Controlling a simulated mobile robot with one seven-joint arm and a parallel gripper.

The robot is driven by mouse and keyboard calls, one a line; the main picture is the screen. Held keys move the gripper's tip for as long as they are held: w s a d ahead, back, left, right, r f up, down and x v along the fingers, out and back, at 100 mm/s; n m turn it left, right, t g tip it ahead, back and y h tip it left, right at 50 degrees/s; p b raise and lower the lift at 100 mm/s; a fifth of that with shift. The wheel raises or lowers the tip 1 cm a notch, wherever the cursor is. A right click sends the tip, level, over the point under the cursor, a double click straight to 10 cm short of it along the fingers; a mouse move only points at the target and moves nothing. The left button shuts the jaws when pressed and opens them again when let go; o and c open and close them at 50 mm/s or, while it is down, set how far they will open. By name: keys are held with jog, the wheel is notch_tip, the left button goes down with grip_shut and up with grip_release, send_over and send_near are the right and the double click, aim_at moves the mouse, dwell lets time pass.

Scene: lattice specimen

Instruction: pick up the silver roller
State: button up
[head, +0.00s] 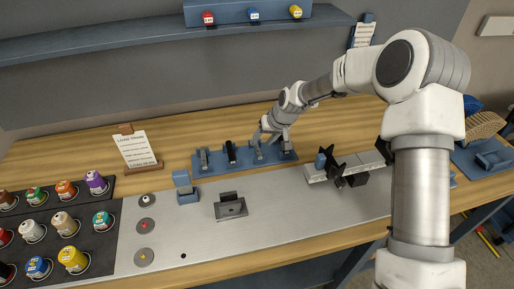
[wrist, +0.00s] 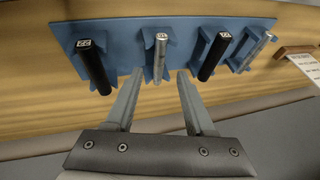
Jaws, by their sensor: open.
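A blue rack (head: 243,160) on the bench holds two silver and two black rollers, alternating. One silver roller (wrist: 160,58) stands in its slot, second from the left in the wrist view, with a pale marked end; it shows in the head view (head: 258,153). The other silver roller (wrist: 251,52) is at the right end in the wrist view, and at the rack's left end in the head view (head: 203,158). My gripper (head: 270,132) is open and empty above the rack. In the wrist view its fingertips (wrist: 160,75) lie either side of the first silver roller, apparently not touching it.
Black rollers (wrist: 92,66) and (wrist: 214,57) flank that silver roller closely. A sign card (head: 137,150) stands left of the rack. A blue block (head: 185,187) and grey fixture (head: 230,206) are in front. A black-and-white device (head: 338,170) is to the right.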

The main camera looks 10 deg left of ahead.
aim_at(257, 148)
jog(key=shift+x, duration=1.75)
jog(key=shift+d, duration=0.15)
grip_shut()
